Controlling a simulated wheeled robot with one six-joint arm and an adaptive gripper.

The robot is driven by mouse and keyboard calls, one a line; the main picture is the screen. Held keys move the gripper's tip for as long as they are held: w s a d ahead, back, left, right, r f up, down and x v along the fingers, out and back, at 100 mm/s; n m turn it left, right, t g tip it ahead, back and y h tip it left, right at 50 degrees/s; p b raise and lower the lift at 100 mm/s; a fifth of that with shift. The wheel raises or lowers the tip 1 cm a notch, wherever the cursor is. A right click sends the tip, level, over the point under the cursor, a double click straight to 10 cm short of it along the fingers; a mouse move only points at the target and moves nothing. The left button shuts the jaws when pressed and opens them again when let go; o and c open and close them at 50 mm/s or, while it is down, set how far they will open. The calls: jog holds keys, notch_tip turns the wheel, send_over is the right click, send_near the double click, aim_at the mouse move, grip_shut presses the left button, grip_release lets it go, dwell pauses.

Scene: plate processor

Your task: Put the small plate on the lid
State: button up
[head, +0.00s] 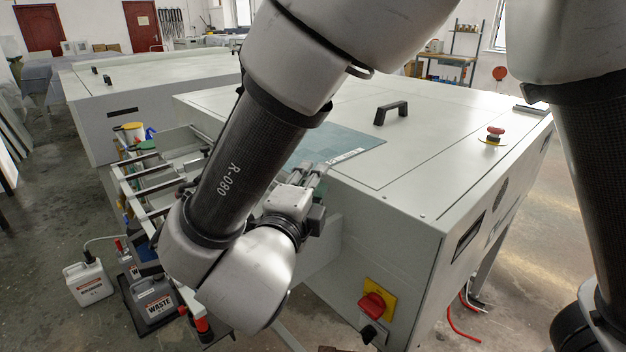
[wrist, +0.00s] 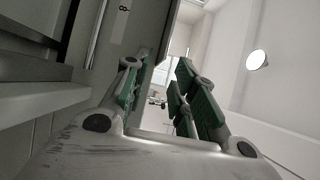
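The small plate (head: 340,145) is a flat blue-green sheet with a white label at its near corner. In the head view it lies on the pale lid (head: 420,125) of the processor, at its near left edge; my arm hides part of it. My gripper (head: 314,170) is at the plate's near edge. In the wrist view my gripper (wrist: 165,85) has its green-padded fingers apart with a gap between them. A long flat panel edge runs behind the left finger; I cannot tell whether it touches the finger.
A black handle (head: 391,112) and a red emergency button (head: 494,134) stand up from the processor top. A red and yellow switch (head: 375,304) is on its near side. A rack (head: 150,185) and waste containers (head: 153,300) are at left. Open floor lies right.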

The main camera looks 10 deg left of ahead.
jog(key=s+a, duration=0.2)
jog(key=s, duration=0.9)
